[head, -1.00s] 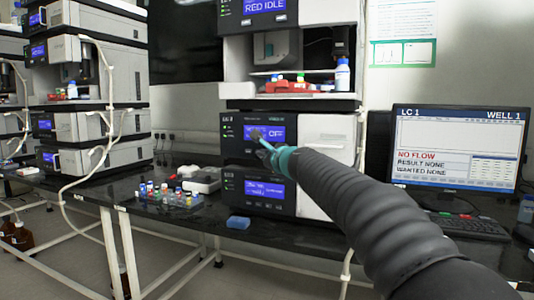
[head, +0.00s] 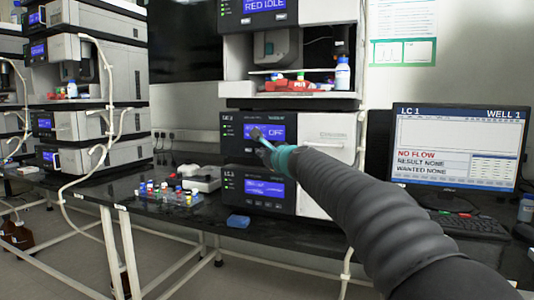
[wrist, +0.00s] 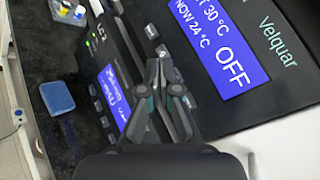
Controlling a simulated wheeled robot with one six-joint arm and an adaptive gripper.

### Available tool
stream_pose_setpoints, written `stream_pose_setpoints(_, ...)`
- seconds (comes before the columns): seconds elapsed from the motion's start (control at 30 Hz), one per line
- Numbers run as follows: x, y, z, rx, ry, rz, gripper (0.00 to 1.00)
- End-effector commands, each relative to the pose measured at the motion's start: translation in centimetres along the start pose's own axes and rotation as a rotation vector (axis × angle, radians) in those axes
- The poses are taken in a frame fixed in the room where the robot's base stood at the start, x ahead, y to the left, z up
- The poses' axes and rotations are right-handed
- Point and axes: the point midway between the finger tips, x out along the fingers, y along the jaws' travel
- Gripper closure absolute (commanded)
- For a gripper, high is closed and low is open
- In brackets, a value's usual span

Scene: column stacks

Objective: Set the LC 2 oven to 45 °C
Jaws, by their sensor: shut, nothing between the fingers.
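The LC 2 oven (head: 330,135) is the upper module under the sample bay, with a blue screen (head: 276,132). In the wrist view its screen (wrist: 230,40) reads a set value of 30 °C, now 24 °C, and OFF. Several small buttons (wrist: 163,52) line the panel beside the screen. My gripper (head: 256,134) is shut and empty in front of the oven panel, covering part of the screen in the head view. In the wrist view its fingertips (wrist: 160,66) lie over the button row. I cannot tell whether they touch it.
A lower LC 2 module (head: 264,189) with its own screen sits beneath the oven. A blue block (head: 238,221), colored-cap vials (head: 170,194) and a grey device (head: 200,178) lie on the bench. A monitor (head: 455,148) stands right, reading NO FLOW. Another instrument stack (head: 95,70) stands left.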

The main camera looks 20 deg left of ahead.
Motion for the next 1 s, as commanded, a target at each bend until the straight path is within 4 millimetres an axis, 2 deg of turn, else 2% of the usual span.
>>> stream_pose_setpoints(1.0,0.57,-0.49,-0.44,0.000,0.000,0.000,1.00)
